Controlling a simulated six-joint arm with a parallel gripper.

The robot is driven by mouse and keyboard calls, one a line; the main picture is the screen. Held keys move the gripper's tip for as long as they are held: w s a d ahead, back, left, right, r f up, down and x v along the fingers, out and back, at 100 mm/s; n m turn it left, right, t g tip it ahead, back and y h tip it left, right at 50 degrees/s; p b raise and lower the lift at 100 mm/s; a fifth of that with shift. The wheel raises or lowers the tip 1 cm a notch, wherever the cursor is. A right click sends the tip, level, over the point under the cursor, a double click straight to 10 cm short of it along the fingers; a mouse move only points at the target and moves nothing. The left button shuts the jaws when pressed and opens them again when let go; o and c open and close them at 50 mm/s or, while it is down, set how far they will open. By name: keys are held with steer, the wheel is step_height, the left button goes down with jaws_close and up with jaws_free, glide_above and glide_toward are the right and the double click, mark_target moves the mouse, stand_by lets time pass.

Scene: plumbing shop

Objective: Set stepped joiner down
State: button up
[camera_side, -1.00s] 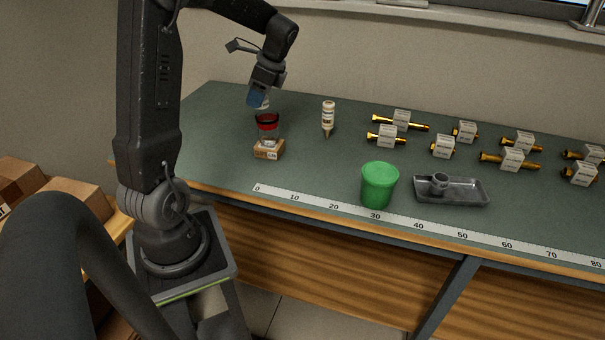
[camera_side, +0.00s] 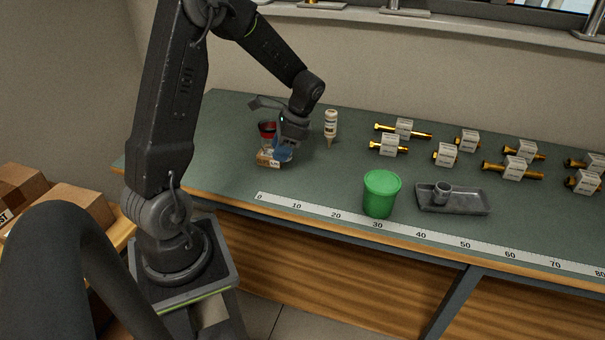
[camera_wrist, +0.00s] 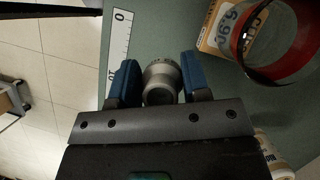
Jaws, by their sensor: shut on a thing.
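My gripper (camera_side: 284,152) is low over the green bench, just right of the red-rimmed clear cup (camera_side: 267,133). In the wrist view its blue fingers (camera_wrist: 158,82) are shut on the stepped joiner (camera_wrist: 161,80), a grey metal round piece with a wider far end and a dark opening facing the camera. In the side view I cannot make out the joiner behind the fingers. Whether it touches the bench is not clear.
A small labelled box (camera_side: 268,161) is at the cup's foot. A white bottle (camera_side: 330,123) stands close right of my gripper. A green tub (camera_side: 381,193), grey tray (camera_side: 470,209) and several tagged brass fittings (camera_side: 404,129) are farther right. The ruler strip (camera_side: 345,217) runs along the front.

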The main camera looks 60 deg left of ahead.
glide_above(297, 183)
steer(key=w, duration=0.1)
steer(key=f, duration=0.3)
steer(key=shift+w+d+f, duration=0.2)
steer(key=shift+d, duration=0.05)
steer(key=shift+f, duration=1.95)
steer(key=shift+f, duration=0.1)
steer(key=o, duration=0.9)
